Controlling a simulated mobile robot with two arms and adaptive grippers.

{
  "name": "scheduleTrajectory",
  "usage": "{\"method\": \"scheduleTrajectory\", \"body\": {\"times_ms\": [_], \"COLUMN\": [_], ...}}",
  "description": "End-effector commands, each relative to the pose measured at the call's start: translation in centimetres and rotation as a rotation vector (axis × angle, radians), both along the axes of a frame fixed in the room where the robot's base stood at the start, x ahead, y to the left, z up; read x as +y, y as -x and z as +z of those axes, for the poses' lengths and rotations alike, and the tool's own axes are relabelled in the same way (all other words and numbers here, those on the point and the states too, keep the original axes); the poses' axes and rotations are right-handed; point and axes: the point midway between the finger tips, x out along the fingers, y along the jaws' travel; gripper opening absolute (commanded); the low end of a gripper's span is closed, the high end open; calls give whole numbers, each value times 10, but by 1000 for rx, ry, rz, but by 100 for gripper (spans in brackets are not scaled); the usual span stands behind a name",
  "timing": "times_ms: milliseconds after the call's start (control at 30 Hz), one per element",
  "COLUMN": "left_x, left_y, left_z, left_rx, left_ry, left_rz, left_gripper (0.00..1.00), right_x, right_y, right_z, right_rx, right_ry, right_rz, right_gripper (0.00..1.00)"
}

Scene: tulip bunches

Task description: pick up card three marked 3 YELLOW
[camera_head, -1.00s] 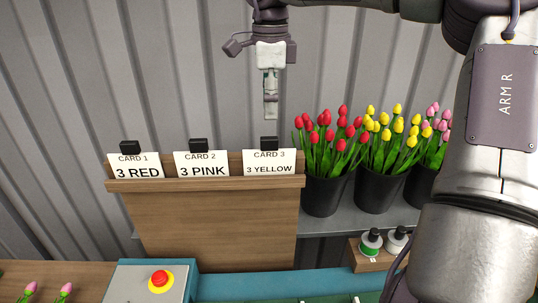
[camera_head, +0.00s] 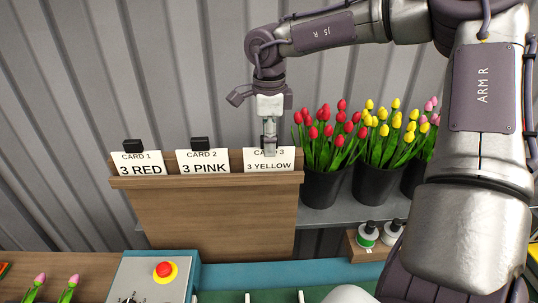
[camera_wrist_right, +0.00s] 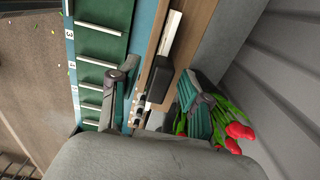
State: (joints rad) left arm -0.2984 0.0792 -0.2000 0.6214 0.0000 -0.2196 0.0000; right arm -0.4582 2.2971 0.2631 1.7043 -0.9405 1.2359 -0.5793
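Card three, marked 3 YELLOW (camera_head: 268,166), stands upright at the right end of a wooden rack (camera_head: 215,220). My right gripper (camera_head: 269,149) points down over the top of this card and covers part of its heading and its black clip. In the right wrist view my right gripper (camera_wrist_right: 160,95) has its two fingers spread, with a black clip (camera_wrist_right: 159,80) in the gap between them. I cannot tell whether either finger touches it. My left gripper is not in view.
Card two, 3 PINK (camera_head: 202,163), and card one, 3 RED (camera_head: 138,164), stand to the left in the rack. Pots of red tulips (camera_head: 321,187) and yellow tulips (camera_head: 374,185) stand close on the right. A red button box (camera_head: 150,281) is in front.

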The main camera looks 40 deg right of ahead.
Motion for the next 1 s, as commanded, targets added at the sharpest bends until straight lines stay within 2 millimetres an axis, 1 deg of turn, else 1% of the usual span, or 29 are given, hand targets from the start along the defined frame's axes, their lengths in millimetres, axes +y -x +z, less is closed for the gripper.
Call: {"method": "scheduleTrajectory", "body": {"times_ms": [33, 200, 267, 600, 733, 867, 1000], "left_x": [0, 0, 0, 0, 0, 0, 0], "left_y": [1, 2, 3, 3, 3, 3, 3], "left_z": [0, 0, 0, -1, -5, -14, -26], "left_rx": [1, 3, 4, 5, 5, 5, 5], "left_ry": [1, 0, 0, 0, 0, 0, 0], "left_rz": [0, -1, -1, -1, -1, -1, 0], "left_gripper": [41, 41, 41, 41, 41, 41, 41], "right_x": [0, 0, 0, 0, 0, 0, 0], "right_y": [0, 0, 0, 0, -1, -1, -1], "right_z": [0, 1, 1, 1, 6, 18, 41], "right_rx": [0, -1, -1, -1, -4, -6, -8], "right_ry": [0, -1, -1, 0, 0, 0, 0], "right_rz": [0, 0, 0, 0, -1, 0, -1], "right_gripper": [38, 10, 0, 0, 0, 0, 0]}}
